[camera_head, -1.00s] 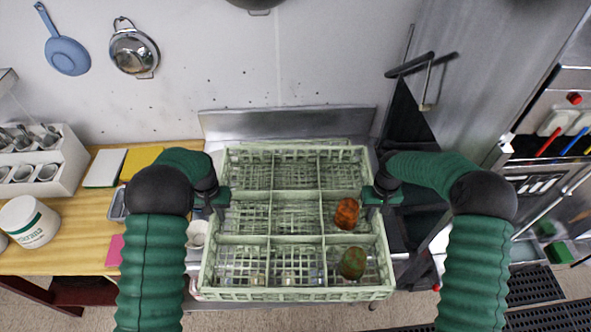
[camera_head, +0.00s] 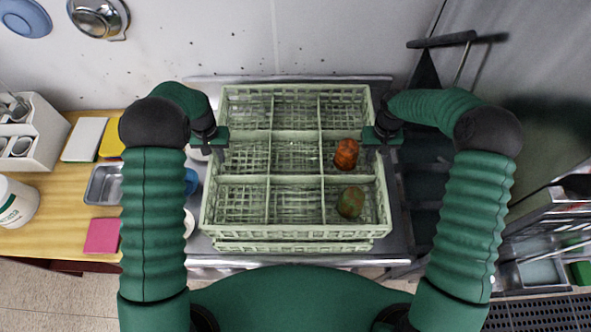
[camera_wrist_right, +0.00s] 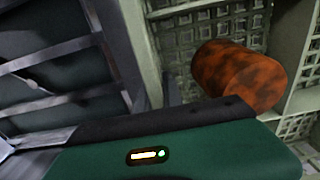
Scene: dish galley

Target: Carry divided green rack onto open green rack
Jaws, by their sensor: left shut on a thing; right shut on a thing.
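The divided green rack (camera_head: 270,180) is a pale green crate with several compartments, held level between my two grippers in the head view. An orange-brown cup (camera_head: 346,154) stands in its middle right compartment and a mottled green-brown cup (camera_head: 350,202) in its front right one. My left gripper (camera_head: 217,139) is shut on the left wall, my right gripper (camera_head: 377,137) on the right wall. The open green rack (camera_head: 290,247) shows only as a rim below the front edge; the rest is hidden. The right wrist view shows the orange-brown cup (camera_wrist_right: 240,75) inside the wall.
A metal counter (camera_head: 400,225) lies under the racks, against the back wall. At left, a wooden table (camera_head: 60,215) holds a metal pan (camera_head: 104,185), a pink cloth (camera_head: 101,236) and a white tub (camera_head: 15,203). Dark shelving stands close on the right.

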